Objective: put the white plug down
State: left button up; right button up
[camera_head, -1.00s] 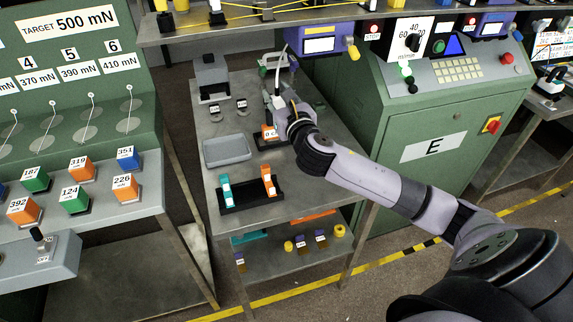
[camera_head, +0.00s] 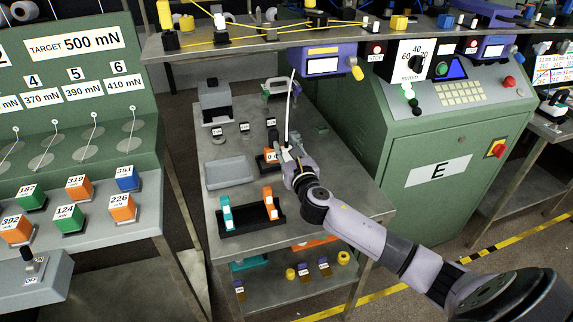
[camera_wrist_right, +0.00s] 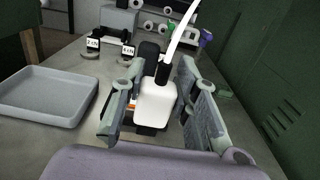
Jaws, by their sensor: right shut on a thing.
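The white plug (camera_wrist_right: 155,104) is a white block with a black collar and a white cable (camera_wrist_right: 181,32) rising from it. In the wrist view it sits between the two grey-green fingers of my right gripper (camera_wrist_right: 160,75), which is shut on it. In the head view the plug (camera_head: 287,153) shows small at the tip of my right gripper (camera_head: 290,160), over the right part of the metal table (camera_head: 345,185). The gripper partly hides an orange-fronted device (camera_head: 271,157) with a small display. I cannot tell whether the plug touches anything below. My left gripper is not in view.
A grey tray (camera_head: 228,173) lies left of the gripper. A black holder (camera_head: 250,226) with teal and orange uprights stands at the front. Several small labelled weights (camera_head: 244,127) stand behind. The green machine (camera_head: 440,165) borders the right side.

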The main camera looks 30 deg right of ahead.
notch_tip(320, 180, down, 5)
jog(key=shift+r+b, duration=0.2)
jog(key=shift+b, duration=0.55)
jog(key=o, duration=1.1)
jog(key=shift+o, duration=0.2)
jog(key=shift+s, duration=0.1)
jog(key=v, duration=1.2)
jog(key=shift+r, duration=0.15)
